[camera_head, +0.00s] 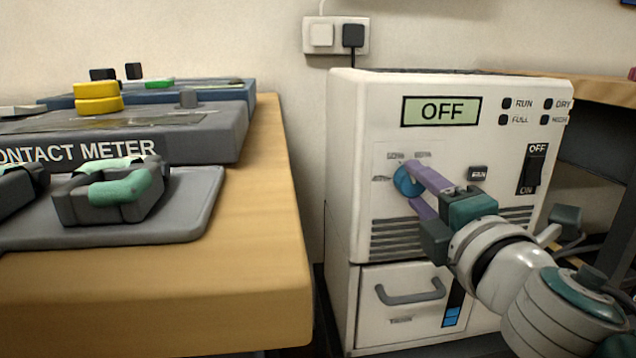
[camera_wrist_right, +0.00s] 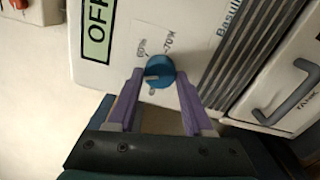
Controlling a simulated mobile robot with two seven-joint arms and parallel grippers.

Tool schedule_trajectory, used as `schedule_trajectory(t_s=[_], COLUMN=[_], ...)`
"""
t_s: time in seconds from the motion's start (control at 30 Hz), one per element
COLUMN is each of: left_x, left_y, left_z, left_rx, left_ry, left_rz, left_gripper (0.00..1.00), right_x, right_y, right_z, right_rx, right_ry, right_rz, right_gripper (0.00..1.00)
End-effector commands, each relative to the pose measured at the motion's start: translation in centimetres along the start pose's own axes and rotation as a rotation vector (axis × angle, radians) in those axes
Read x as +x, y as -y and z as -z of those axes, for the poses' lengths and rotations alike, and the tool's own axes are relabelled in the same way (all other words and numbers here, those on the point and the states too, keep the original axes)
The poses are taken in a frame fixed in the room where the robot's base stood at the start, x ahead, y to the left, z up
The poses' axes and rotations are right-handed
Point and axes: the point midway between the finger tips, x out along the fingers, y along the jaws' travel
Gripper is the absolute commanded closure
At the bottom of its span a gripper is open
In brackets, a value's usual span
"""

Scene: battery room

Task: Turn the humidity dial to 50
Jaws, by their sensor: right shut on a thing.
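The humidity dial (camera_head: 405,181) is a round blue knob on the front of a white dehumidifier (camera_head: 345,150). In the right wrist view the dial (camera_wrist_right: 160,67) has a pale pointer mark facing left, with printed labels around it; 60% and 70% are partly legible. My right gripper (camera_head: 419,188) reaches in from the right and has its purple fingers on the dial. In the wrist view the fingertips (camera_wrist_right: 160,80) sit on either side of it, shut on it. The display (camera_head: 441,111) reads OFF. My left gripper is not in view.
A wooden table (camera_head: 265,220) stands left with a contact meter (camera_head: 150,145) and a grey-green clamp-like device (camera_head: 110,190). A black ON/OFF switch (camera_head: 533,172) is right of the dial. Below is a drawer handle (camera_head: 410,295). A wall socket (camera_head: 336,35) is behind.

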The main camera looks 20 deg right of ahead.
Motion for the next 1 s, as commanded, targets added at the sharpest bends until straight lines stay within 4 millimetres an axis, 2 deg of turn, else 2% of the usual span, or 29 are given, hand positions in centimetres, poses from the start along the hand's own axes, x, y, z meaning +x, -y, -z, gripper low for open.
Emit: schedule_trajectory(t_s=[0.3,0.73,0.77,1.0], left_x=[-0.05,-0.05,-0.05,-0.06], left_y=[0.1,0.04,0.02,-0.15], left_z=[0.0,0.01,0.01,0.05], left_rx=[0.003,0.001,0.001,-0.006], left_ry=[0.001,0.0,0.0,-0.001], left_rz=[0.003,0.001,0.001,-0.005], left_gripper=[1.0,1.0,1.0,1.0], right_x=[0.0,0.01,0.01,0.0], right_y=[-0.01,-0.02,-0.02,-0.01], right_z=[-0.04,-0.04,-0.04,-0.02], right_rx=[-0.08,-0.085,-0.085,-0.084], right_ry=[0.001,0.001,0.001,0.0], right_rz=[0.0,0.0,0.0,0.0], right_gripper=[1.0,1.0,0.46,0.19])
